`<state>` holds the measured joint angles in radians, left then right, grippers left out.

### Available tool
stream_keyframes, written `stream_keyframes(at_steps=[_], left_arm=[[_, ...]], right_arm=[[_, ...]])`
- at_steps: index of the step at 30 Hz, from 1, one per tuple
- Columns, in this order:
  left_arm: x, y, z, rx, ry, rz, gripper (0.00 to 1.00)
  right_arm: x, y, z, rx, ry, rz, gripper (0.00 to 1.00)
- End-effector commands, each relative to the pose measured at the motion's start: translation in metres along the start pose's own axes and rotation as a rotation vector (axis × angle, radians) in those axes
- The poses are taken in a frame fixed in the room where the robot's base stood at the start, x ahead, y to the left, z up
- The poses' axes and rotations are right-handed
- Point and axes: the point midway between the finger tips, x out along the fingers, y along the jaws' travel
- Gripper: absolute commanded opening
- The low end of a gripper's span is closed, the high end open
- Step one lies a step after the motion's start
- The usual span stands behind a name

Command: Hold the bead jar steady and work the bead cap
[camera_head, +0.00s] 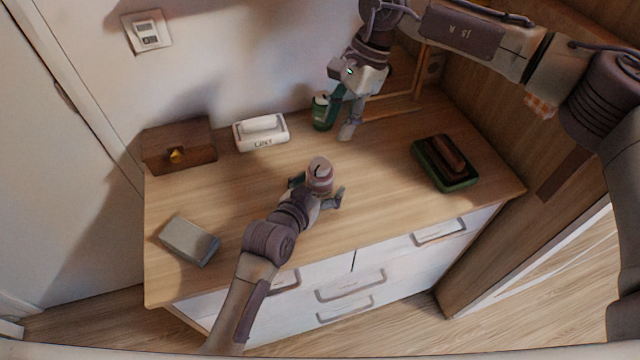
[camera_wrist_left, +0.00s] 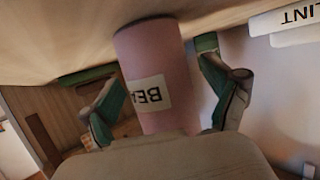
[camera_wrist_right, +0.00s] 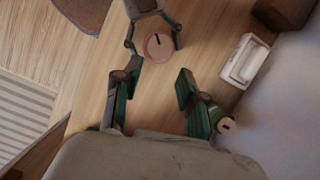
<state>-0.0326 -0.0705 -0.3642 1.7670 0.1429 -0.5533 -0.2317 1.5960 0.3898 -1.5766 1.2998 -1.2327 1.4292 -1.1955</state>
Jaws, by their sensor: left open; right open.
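The bead jar (camera_head: 320,172) is a pink cylinder standing on the wooden dresser top. In the left wrist view the jar (camera_wrist_left: 155,60) shows a white label, partly readable as "BEA". Its round top (camera_wrist_right: 158,46), with a dark slot, shows in the right wrist view; I cannot tell a separate cap from the jar. My left gripper (camera_head: 319,190) is open, with a finger on each side of the jar; contact is not clear. My right gripper (camera_head: 343,118) is open and empty, behind the jar and above the dresser.
A green can (camera_head: 321,112) stands close beside my right gripper's finger. A white LINT box (camera_head: 262,141) and a brown box (camera_head: 165,150) stand at the back left. A grey block (camera_head: 188,240) lies front left; a green tray (camera_head: 462,184) with a brown object lies right.

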Motion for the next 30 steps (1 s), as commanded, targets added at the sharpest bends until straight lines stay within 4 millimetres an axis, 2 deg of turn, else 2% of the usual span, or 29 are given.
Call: stream_keyframes(at_steps=[1,2,12,14,16,20,23,27,30], left_arm=[[0.0,0.0,0.0,0.0,0.0,0.0,0.89],[0.0,0.0,0.0,0.0,0.0,0.0,0.84],[0.0,0.0,0.0,0.0,-0.001,0.0,0.27],[0.0,0.0,0.0,0.0,-0.001,0.0,0.18],[0.0,0.0,0.0,0.001,-0.001,0.0,0.18],[0.0,0.0,0.001,0.001,-0.001,0.0,0.18],[0.0,0.0,0.001,0.001,-0.001,0.0,0.18],[0.0,0.0,0.0,0.001,-0.001,0.0,0.18],[0.0,0.0,0.0,0.001,-0.001,0.0,0.18]], right_arm=[[0.0,0.0,0.0,0.0,0.0,0.0,0.42],[0.0,0.0,0.0,0.0,0.0,0.0,0.42],[0.0,0.0,0.0,0.0,0.0,0.0,0.42],[0.0,0.0,0.0,0.0,0.0,0.0,0.42],[0.001,0.0,0.001,0.004,-0.004,0.0,0.51],[0.018,0.003,0.011,0.069,-0.076,-0.002,0.51],[0.043,0.008,0.032,0.213,-0.219,-0.002,0.51],[0.076,0.017,0.073,0.556,-0.518,0.044,0.51],[0.086,0.023,0.097,0.849,-0.744,0.127,0.51]])
